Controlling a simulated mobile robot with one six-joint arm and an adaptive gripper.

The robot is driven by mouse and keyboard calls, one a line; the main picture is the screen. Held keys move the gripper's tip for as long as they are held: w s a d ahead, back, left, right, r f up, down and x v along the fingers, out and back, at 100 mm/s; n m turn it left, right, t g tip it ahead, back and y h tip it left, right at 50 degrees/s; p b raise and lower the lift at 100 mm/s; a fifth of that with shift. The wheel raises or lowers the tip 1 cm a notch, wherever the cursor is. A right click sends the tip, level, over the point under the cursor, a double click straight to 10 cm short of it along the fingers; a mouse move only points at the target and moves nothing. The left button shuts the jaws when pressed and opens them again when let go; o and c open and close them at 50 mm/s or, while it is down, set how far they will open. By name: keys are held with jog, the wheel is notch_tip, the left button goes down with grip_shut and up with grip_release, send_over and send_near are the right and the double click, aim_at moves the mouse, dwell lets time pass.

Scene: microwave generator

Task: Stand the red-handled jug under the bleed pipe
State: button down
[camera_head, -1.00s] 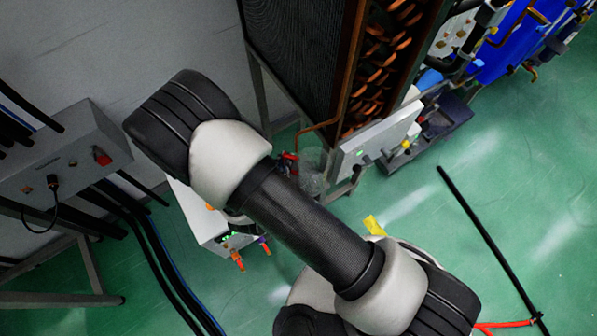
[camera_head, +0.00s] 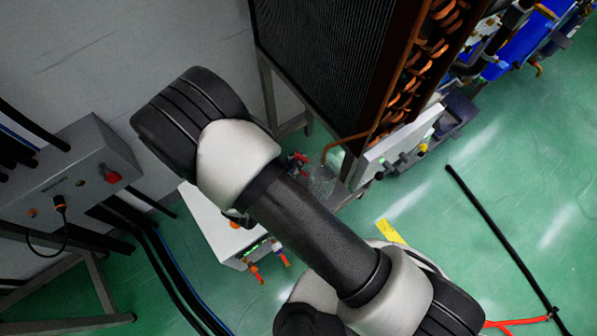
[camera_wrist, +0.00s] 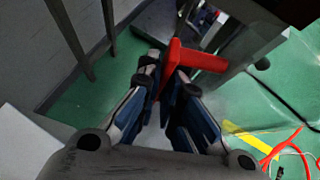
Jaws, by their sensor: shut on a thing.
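The clear jug (camera_head: 321,184) shows in the head view beside my arm, with its red handle (camera_head: 299,160) on its left. The copper bleed pipe (camera_head: 347,138) bends down, and its end appears just above the jug's mouth in the picture. I cannot tell whether it lines up in depth, or whether the jug rests on the grey ledge (camera_head: 350,192). In the wrist view my gripper (camera_wrist: 166,72) is shut on the red handle (camera_wrist: 197,59). The clear body is hard to make out there.
A finned coil unit (camera_head: 330,65) on metal legs stands behind the jug. A white box (camera_head: 222,228) is left of my arm, and a white panel (camera_head: 395,150) is right of the jug. A black bar (camera_head: 500,238) lies on the open green floor at the right.

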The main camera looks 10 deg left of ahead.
aim_at(315, 174)
notch_tip(315, 174, down, 4)
jog(key=shift+f+b, duration=0.15)
jog(key=shift+b, duration=0.65)
jog(key=c, duration=2.2)
grip_release()
jog(key=shift+c, duration=0.2)
jog(key=o, duration=0.5)
jog(key=shift+c, duration=0.2)
